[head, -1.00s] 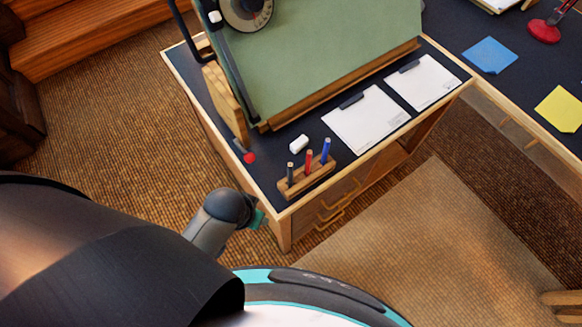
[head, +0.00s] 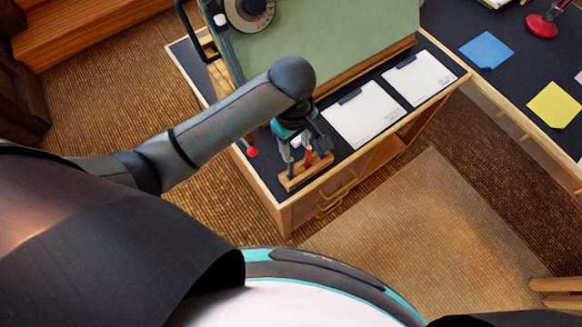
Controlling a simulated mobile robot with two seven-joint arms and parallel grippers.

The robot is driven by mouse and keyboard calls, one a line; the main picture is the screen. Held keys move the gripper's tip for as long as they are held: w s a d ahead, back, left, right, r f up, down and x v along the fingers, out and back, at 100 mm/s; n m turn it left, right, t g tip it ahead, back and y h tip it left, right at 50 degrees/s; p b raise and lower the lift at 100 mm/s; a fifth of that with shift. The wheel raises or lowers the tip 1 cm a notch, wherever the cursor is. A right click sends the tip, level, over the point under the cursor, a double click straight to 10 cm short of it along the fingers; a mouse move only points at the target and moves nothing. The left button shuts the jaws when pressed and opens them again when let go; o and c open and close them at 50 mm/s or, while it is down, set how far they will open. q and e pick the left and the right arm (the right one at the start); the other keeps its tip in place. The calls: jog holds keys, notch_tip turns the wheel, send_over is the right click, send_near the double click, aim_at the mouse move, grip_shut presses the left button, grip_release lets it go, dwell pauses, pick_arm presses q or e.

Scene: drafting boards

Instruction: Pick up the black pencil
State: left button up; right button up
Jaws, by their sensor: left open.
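A wooden pencil holder (head: 303,174) stands at the front corner of the dark-topped drafting desk. The black pencil (head: 290,167) stands upright in its left slot, its upper part partly covered by my gripper. A red pencil (head: 308,157) stands beside it in the middle. The blue pencil is hidden behind my left gripper. My left gripper (head: 304,147) is open and points down just above the holder, its fingers close around the pencil tops. I cannot tell whether it touches any of them. My right gripper is not in view.
Two white clipboards (head: 363,115) lie right of the holder. The tilted green drafting board (head: 345,40) rises behind. A red-ended item (head: 252,152) lies at the desk's left edge. A second desk with blue (head: 486,51) and yellow (head: 554,105) notes is at the right.

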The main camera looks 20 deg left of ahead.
aim_at(291, 170)
pick_arm(q)
jog(key=shift+w+a+n, duration=0.35)
jog(key=shift+w+n, duration=0.05)
jog(key=shift+n, duration=0.2)
notch_tip(291, 170, down, 10)
jog(key=shift+f+b, duration=0.1)
jog(key=shift+b, duration=1.15)
jog(key=f, duration=0.2)
jog(key=f+b, duration=0.1)
jog(key=f, duration=0.2)
jog(key=shift+s+a, duration=0.15)
jog(key=shift+a, duration=0.05)
grip_shut()
